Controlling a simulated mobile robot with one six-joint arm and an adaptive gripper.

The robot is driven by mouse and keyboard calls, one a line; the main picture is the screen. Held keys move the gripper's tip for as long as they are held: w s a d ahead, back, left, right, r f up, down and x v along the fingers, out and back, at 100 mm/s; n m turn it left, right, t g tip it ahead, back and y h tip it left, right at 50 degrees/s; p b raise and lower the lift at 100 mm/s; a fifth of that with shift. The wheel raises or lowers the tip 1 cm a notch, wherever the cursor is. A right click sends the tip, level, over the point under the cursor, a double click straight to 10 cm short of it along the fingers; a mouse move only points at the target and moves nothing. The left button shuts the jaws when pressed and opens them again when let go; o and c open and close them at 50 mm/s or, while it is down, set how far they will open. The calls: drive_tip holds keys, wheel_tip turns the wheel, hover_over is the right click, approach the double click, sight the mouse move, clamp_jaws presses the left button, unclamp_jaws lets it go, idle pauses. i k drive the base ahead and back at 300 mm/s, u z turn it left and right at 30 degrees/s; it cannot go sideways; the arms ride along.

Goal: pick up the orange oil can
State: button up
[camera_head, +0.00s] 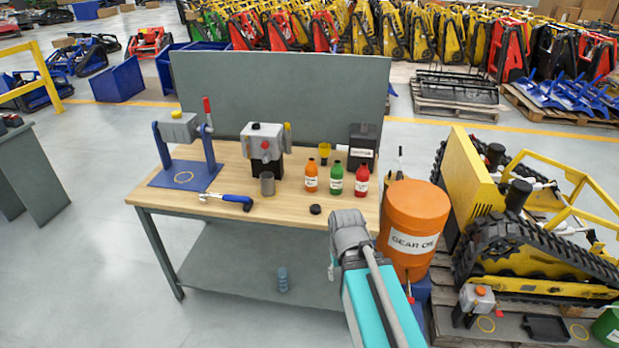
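A small orange bottle (311,175) with a white label stands upright on the wooden top of the workbench (225,205), right of its middle. It is the first in a row with a green bottle (336,178) and a red bottle (362,181). Nothing touches the orange bottle. My arm reaches up from the bottom edge, and its grey joint lies in front of the bench's right front edge, below the bottles. I cannot make out my gripper or its fingers.
A large orange gear oil drum (413,215) stands at the bench's right end. A black container (362,147), a yellow-topped funnel-like item (324,152), a grey cup (267,183), a black puck (315,209) and a blue-handled tool (228,200) are on the bench. A grey panel (280,95) rises behind.

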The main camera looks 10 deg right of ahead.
sight(311, 168)
drive_tip(key=z, duration=0.05)
drive_tip(key=i, duration=1)
drive_tip(key=u, duration=0.05)
